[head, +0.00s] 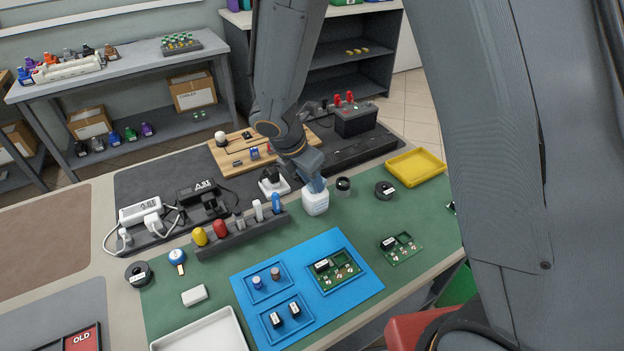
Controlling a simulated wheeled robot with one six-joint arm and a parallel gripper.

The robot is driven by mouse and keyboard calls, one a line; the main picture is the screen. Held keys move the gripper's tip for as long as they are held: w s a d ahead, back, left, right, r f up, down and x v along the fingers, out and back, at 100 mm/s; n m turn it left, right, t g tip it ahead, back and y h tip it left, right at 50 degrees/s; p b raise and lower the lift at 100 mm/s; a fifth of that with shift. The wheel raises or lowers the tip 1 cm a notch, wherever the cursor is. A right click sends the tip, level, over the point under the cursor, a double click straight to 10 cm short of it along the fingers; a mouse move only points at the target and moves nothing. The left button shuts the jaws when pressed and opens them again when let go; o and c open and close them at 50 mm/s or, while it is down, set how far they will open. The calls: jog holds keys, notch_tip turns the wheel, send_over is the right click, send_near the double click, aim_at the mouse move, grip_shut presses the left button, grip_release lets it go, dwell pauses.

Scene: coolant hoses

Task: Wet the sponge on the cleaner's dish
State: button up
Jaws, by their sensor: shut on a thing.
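My gripper (316,187) points down right at the top of a white bottle (316,204) with a dark-marked label, which I take for the cleaner. The bottle stands upright on the green mat, behind the blue tray. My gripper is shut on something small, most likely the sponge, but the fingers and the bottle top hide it. The dish on top of the bottle is hidden too. I cannot tell whether the held thing touches the dish.
A dark tool rack (243,233) with several coloured handles stands left of the bottle. A black round jar (343,186) is close on its right. The blue tray (346,300) with parts lies in front. A yellow tray (416,167) sits at right. Green mat between them is partly clear.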

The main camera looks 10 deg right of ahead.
notch_tip(320, 180, up, 6)
jog(key=p, duration=0.6)
